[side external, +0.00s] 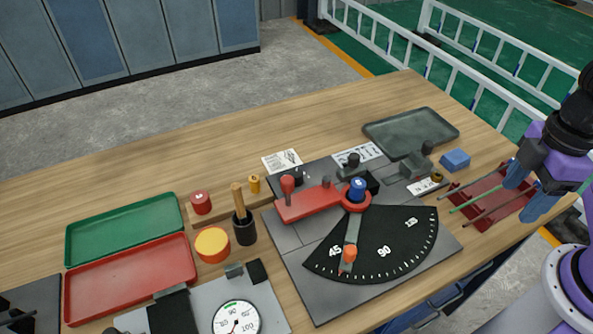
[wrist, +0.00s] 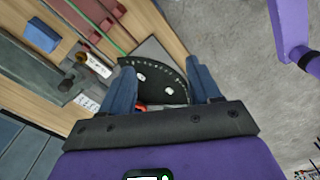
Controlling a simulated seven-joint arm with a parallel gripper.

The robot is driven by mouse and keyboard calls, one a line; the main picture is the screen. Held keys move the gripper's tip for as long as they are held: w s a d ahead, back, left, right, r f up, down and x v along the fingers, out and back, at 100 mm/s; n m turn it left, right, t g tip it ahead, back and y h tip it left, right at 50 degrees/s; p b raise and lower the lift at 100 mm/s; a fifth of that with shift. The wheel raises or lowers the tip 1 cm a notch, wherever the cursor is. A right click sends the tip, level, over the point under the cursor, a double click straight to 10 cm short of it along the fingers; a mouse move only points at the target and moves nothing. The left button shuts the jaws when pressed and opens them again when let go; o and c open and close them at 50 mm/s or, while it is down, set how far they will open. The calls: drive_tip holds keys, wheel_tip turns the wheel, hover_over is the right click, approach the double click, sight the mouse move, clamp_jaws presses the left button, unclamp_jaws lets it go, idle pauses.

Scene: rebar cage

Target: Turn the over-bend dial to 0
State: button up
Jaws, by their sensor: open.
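The bender stands on a grey base plate (side external: 300,260) mid-table, with a red lever arm (side external: 310,203) and a black fan-shaped angle scale (side external: 385,245). A blue knob (side external: 357,187) with a white mark sits on the lever's pivot; its reading is too small to tell. An orange-tipped pointer (side external: 348,255) lies over the scale near 45. I cannot tell for sure which part is the over-bend dial. My gripper (side external: 530,190) is open and empty at the right, above the red rod tray. In the wrist view, the scale (wrist: 155,82) shows between my gripper's fingers (wrist: 160,65).
The red tray (side external: 483,205) holds several rods beside a blue block (side external: 455,160). A grey tray (side external: 410,130) lies behind. Green (side external: 125,228) and red (side external: 130,278) trays, a cup (side external: 244,230) and a round gauge (side external: 236,318) stand at left. The back-left table is clear.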

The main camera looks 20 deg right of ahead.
drive_tip(key=w+a+r+m, duration=0.3)
drive_tip(key=w+a+m, duration=0.2)
drive_tip(key=w+a, duration=0.45)
drive_tip(key=m, duration=1.6)
hover_over(296, 172)
wheel_tip(296, 172, down, 2)
drive_tip(key=shift+h, duration=0.3)
wheel_tip(296, 172, down, 17)
drive_tip(key=shift+f, duration=0.1)
drive_tip(key=shift+g, duration=0.3)
drive_tip(key=c, duration=1)
